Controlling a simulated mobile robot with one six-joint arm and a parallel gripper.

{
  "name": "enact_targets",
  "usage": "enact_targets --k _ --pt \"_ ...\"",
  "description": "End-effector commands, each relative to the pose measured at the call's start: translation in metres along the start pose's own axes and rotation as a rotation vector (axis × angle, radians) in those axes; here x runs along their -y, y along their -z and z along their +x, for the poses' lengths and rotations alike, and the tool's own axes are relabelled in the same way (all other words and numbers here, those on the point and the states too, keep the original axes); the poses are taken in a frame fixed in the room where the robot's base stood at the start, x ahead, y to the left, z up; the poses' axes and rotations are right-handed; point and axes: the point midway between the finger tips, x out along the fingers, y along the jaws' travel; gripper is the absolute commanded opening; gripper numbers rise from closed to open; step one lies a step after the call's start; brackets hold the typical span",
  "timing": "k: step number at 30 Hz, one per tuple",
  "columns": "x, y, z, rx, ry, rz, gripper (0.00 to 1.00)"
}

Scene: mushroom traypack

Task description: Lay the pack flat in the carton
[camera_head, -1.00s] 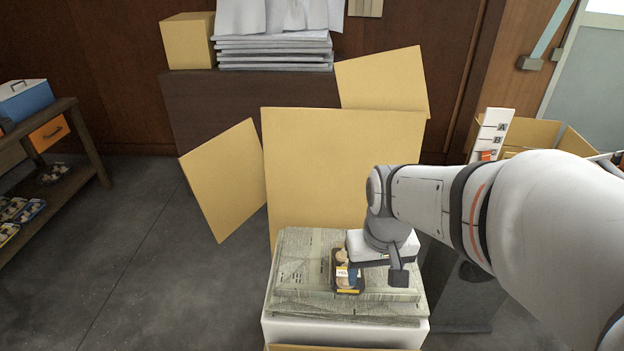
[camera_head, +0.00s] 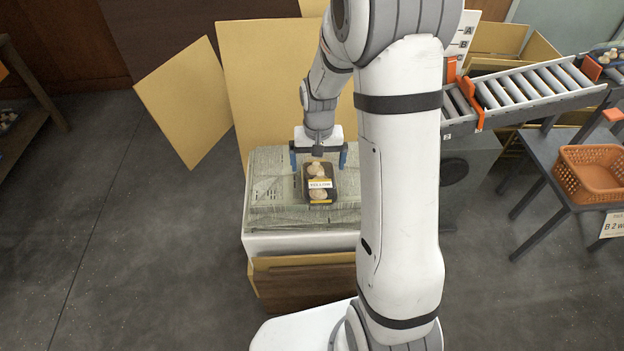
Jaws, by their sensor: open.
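The pack (camera_head: 319,187), a dark tray of pale mushrooms with a light label and a yellow strip, lies flat on the newspaper layer (camera_head: 262,190) in the open carton (camera_head: 290,262). The carton's tan flaps are folded out, with a large one (camera_head: 262,80) standing up behind. My gripper (camera_head: 319,168) is open above the pack's far end, with one blue finger at each side of the pack. I cannot tell whether the fingers touch the paper. My arm hides the right part of the carton.
A roller conveyor (camera_head: 535,88) with orange guides runs at the right. An orange basket (camera_head: 592,172) sits on a dark table (camera_head: 545,160) there. A tan flap (camera_head: 190,100) leans out at the left. The floor on the left is clear.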

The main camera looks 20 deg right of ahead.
Motion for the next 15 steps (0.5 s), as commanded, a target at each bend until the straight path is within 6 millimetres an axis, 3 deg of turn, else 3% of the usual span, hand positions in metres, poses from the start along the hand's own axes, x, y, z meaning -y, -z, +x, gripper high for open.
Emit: enact_targets --k 12,15 --pt "-0.003 -0.004 0.054 0.003 0.0 0.001 1.0" --pt "-0.003 -0.003 0.058 0.0 0.0 0.001 1.0"
